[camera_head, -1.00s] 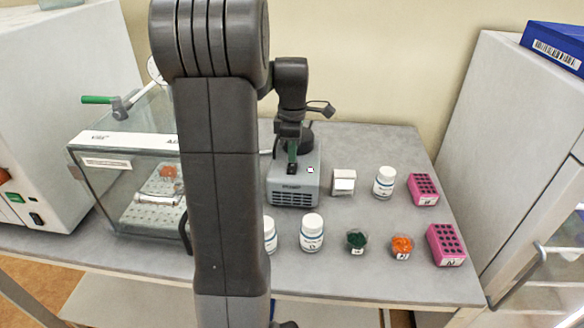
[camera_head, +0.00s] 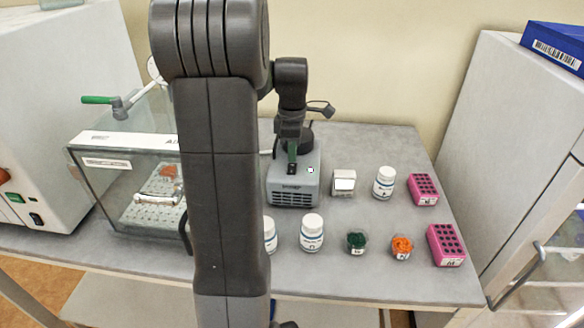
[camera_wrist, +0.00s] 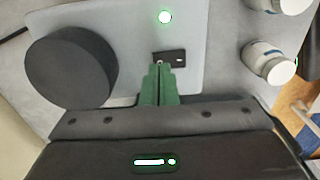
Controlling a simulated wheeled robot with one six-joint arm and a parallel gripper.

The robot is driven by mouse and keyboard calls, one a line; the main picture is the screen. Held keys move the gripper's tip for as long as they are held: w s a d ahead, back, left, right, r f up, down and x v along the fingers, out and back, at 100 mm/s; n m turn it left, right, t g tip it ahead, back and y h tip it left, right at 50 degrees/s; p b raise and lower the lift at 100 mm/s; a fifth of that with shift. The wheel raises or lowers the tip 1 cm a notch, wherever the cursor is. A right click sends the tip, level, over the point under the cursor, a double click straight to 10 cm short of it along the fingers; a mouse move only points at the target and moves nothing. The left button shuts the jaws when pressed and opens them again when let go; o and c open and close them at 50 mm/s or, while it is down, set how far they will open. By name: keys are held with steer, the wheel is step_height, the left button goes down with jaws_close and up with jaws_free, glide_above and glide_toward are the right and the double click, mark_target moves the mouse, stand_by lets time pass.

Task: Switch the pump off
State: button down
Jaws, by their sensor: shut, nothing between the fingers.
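The pump (camera_head: 292,190) is a grey box with a vented front, standing on the bench. Its top carries a black rocker switch (camera_wrist: 175,57) and a small round lamp (camera_wrist: 165,17), which glows pale with a green rim. The lamp also shows in the head view (camera_head: 310,170). A dark round knob or cap (camera_wrist: 70,68) stands on the pump's top at the left in the wrist view. My gripper (camera_wrist: 159,68), with green fingers, is shut and empty. Its tips are at the near edge of the switch and cover part of it; I cannot tell whether they touch.
A glass-walled box (camera_head: 125,190) stands to the left, partly behind my arm. To the right are a small white box (camera_head: 344,182), a white bottle (camera_head: 384,182) and pink racks (camera_head: 446,245). More bottles and two small jars stand in front. A cabinet (camera_head: 490,130) bounds the right side.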

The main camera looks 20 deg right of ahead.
mark_target(292, 165)
steer(key=shift+f+b, duration=0.5)
steer(key=shift+f, duration=0.4)
stand_by(0.7)
step_height(292, 165, up, 7)
steer(key=p, duration=0.6)
stand_by(0.5)
step_height(292, 165, down, 7)
steer(key=b, duration=0.6)
steer(key=shift+r, duration=0.1)
